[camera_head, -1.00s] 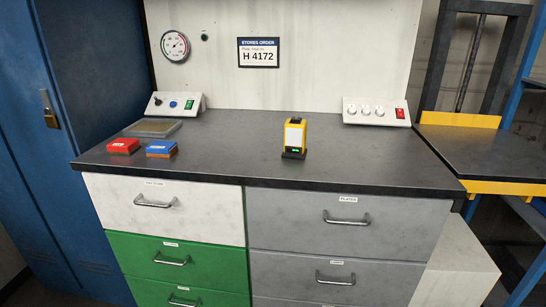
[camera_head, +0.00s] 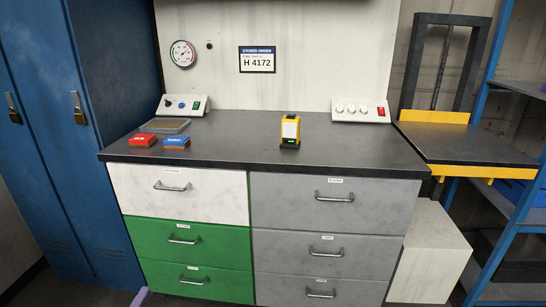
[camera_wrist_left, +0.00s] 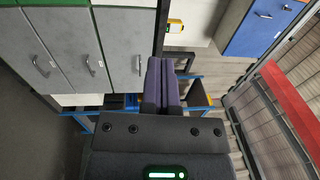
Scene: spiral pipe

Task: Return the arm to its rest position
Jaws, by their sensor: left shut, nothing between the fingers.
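My left gripper (camera_wrist_left: 161,72) is shut and empty in the left wrist view, its two purple fingers side by side. In the head view only a purple tip of it (camera_head: 141,298) shows at the bottom edge, in front of the green drawers (camera_head: 210,240) and apart from them. My right gripper is not in view.
Blue lockers (camera_head: 40,130) stand left. A pale block (camera_head: 430,255) and blue shelving (camera_head: 500,200) stand right. All bench drawers look closed.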

